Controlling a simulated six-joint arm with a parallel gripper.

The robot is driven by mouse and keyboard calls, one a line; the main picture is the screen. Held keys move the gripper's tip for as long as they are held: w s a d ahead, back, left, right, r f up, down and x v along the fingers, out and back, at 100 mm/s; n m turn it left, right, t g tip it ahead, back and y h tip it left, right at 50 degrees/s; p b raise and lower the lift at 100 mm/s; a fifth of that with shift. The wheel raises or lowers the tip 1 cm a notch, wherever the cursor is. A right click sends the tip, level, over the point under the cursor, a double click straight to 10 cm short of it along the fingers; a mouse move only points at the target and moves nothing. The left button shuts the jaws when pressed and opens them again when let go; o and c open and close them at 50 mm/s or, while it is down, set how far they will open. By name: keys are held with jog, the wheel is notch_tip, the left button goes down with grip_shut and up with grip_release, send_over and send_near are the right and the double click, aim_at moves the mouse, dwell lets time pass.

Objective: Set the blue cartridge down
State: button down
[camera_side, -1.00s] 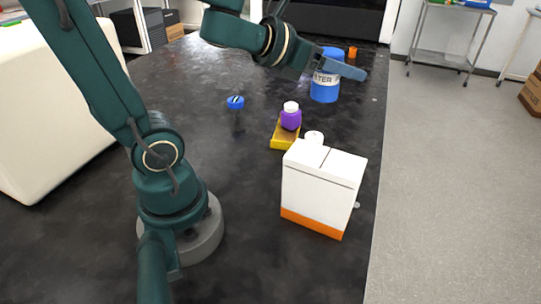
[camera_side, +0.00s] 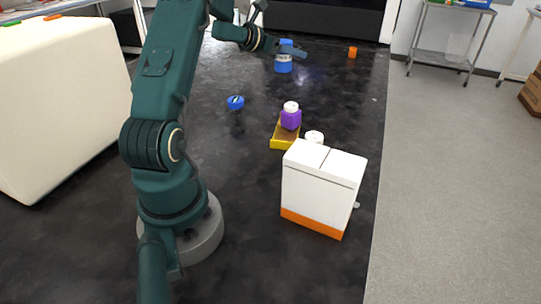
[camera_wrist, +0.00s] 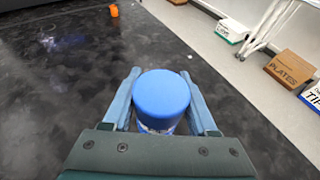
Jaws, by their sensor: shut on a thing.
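The blue cartridge (camera_wrist: 162,97) is a blue cylinder with a white label band. In the wrist view it sits between the two light blue fingers of my gripper (camera_wrist: 163,100), which are shut on it. In the side view the cartridge (camera_side: 284,67) is at the far part of the black bench, with my gripper (camera_side: 288,52) across its upper part. I cannot tell whether its base touches the bench.
A purple bottle (camera_side: 291,119) stands on a yellow box (camera_side: 284,137). A white bin with an orange base (camera_side: 322,190) is nearer the camera. A blue cap (camera_side: 235,102) and an orange object (camera_side: 352,52) lie on the bench. Bare bench surrounds the cartridge.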

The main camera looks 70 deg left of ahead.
jog(key=shift+s+a+f, duration=0.2)
jog(key=shift+a+f, duration=0.3)
jog(key=shift+f, duration=0.05)
jog(key=shift+s+a+f, duration=0.15)
jog(key=shift+a+f, duration=0.35)
jog(key=w+d+f, duration=0.1)
jog(key=w+f, duration=0.1)
jog(key=w, duration=0.1)
jog(key=w+d+f, duration=0.2)
jog(key=w, duration=0.1)
jog(key=w+d+f, duration=0.2)
jog(key=w, duration=0.1)
jog(key=shift+w+f, duration=0.3)
jog(key=shift+w, duration=0.1)
jog(key=shift+f, duration=2)
jog(key=shift+f, duration=0.15)
jog(key=shift+c, duration=1)
grip_release()
